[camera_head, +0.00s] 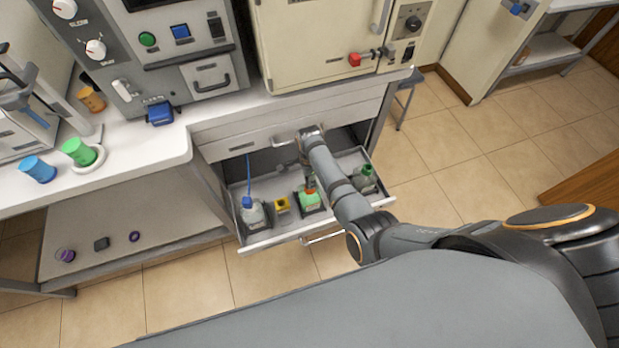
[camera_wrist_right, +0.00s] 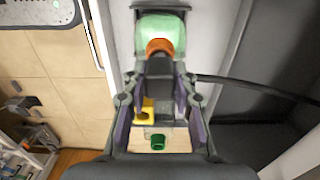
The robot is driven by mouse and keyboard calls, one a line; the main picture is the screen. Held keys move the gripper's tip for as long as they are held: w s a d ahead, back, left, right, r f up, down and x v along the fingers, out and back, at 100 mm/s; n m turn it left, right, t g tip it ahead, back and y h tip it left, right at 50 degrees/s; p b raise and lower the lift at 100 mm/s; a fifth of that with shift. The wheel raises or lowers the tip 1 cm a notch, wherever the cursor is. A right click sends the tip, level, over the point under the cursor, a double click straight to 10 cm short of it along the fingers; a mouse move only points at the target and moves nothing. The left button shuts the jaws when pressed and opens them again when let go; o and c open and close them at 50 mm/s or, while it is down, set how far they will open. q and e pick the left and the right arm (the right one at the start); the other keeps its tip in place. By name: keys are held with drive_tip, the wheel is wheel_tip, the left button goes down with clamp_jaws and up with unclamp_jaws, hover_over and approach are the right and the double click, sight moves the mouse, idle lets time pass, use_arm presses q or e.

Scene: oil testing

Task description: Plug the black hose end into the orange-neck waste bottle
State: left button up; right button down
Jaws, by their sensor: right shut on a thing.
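The waste bottle (camera_head: 311,199) has a green body and an orange neck, and stands in the open drawer in the head view. In the right wrist view the bottle (camera_wrist_right: 162,24) is at the top, its orange neck (camera_wrist_right: 159,46) facing my gripper. My right gripper (camera_wrist_right: 160,86) is shut on the black hose end (camera_wrist_right: 160,66), which lines up with the neck and overlaps it in the picture. I cannot tell whether it is inside or only close. The black hose (camera_wrist_right: 250,90) runs off to the right. My arm hides most of the gripper in the head view. My left gripper is not in view.
The drawer (camera_head: 290,236) also holds a clear bottle (camera_head: 254,217) with a blue cap and hose, a yellow piece (camera_head: 282,205) and a bottle with a dark green cap (camera_head: 366,178). The countertop (camera_head: 140,150) is on the left. Open tiled floor lies at right.

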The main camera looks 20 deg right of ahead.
drive_tip(key=shift+f, duration=0.3)
drive_tip(key=shift+f+b, duration=0.4)
drive_tip(key=shift+f, duration=0.1)
drive_tip(key=c, duration=1)
unclamp_jaws()
wheel_tip(320, 180, up, 12)
drive_tip(key=shift+r, duration=0.1)
